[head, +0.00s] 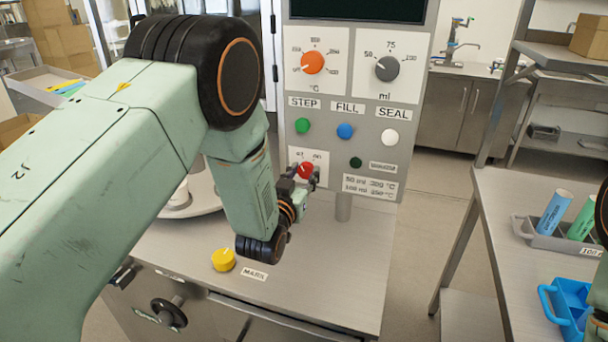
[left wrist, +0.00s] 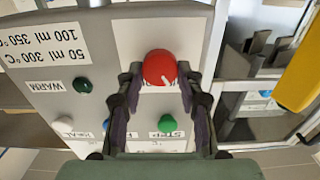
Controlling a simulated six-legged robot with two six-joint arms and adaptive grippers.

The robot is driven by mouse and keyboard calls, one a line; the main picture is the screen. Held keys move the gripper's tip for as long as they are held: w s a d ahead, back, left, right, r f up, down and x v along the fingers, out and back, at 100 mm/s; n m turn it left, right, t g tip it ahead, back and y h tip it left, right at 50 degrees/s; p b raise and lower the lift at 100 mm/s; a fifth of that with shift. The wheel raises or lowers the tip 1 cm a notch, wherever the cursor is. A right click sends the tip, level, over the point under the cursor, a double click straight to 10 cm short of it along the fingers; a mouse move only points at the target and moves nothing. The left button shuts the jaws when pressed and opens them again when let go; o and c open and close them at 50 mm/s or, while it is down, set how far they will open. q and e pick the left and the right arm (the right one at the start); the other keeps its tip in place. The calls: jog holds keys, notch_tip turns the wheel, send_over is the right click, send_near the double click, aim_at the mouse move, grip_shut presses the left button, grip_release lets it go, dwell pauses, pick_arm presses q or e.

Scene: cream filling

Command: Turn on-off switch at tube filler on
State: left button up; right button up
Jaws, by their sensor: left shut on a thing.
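The on-off switch is a round red knob (head: 306,170) on a white plate low on the grey front panel of the tube filler (head: 402,118). Small lettering above it is partly hidden. My left gripper (head: 303,174) is shut on the knob, with one finger on each side. In the left wrist view the panel appears upside down, and the red knob (left wrist: 158,66) sits between the tips of my left gripper (left wrist: 159,78). Its white mark points to the lower right of that picture. My right gripper is not in view.
Green (head: 303,126), blue (head: 345,131) and white (head: 390,137) buttons sit above the switch, with orange (head: 312,62) and grey (head: 387,69) dials higher up. A yellow button (head: 223,260) stands on the worktop. A side table (head: 500,225) at right holds tubes and a blue container (head: 566,300).

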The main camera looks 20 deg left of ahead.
pick_arm(q)
jog(key=shift+d+m+b, duration=0.1)
jog(key=shift+m+b, duration=0.2)
jog(key=shift+m, duration=0.7)
jog(key=m+b, duration=0.1)
jog(key=m, duration=0.2)
jog(key=shift+m, duration=0.3)
jog(key=m+b, duration=0.1)
jog(key=m, duration=0.5)
jog(key=shift+d+f+b, duration=0.1)
jog(key=shift+b, duration=0.2)
jog(key=shift+m, duration=0.3)
jog(key=o, duration=1.2)
jog(key=shift+c, duration=0.2)
jog(key=shift+s, duration=0.1)
jog(key=s, duration=1.1)
jog(key=shift+s+a, duration=0.25)
jog(key=shift+s, duration=0.15)
